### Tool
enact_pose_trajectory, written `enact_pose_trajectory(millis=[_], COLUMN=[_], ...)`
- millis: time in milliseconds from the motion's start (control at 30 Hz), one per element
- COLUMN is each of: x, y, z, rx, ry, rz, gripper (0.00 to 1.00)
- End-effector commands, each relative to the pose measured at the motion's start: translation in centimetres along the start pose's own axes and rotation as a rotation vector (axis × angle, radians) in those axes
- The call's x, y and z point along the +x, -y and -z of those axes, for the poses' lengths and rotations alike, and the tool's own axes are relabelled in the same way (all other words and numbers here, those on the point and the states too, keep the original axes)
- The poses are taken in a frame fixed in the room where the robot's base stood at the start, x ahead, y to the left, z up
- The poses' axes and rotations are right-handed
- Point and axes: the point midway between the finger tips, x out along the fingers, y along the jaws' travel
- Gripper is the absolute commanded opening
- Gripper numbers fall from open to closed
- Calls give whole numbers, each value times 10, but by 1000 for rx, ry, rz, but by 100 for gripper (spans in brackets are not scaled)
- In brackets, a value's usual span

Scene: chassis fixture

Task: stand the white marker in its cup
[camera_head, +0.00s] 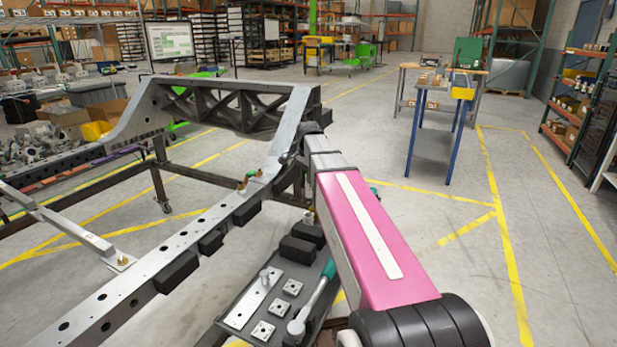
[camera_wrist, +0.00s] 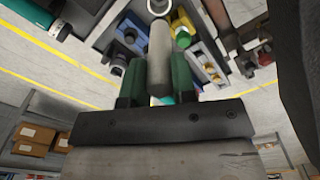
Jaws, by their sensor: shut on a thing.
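My gripper (camera_wrist: 158,75) shows in the wrist view with its two green fingers on either side of a pale grey-white cylinder, which looks like the white marker (camera_wrist: 159,44). It is shut on the marker, which points away from the palm. A white ring with a dark opening (camera_wrist: 158,6) lies at the top edge, in line with the marker's far end. It may be the cup, but the cut-off view does not let me tell, nor whether they touch. In the head view my arm hides the gripper, and I see neither marker nor cup.
In the head view a long metal chassis frame (camera_head: 190,242) runs along the left. A dark tray (camera_head: 262,283) below it holds metal plates and a green-handled ratchet (camera_head: 312,300). A blue-legged workbench (camera_head: 433,143) stands behind at the right.

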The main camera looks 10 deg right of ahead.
Motion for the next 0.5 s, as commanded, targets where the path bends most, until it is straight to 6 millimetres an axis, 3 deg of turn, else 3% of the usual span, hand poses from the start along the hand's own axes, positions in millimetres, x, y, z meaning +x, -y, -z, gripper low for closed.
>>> enact_pose_trajectory(millis=[500], x=[35], y=[0], z=[0], rx=[-3], ry=[0], rz=[-1], gripper=[2])
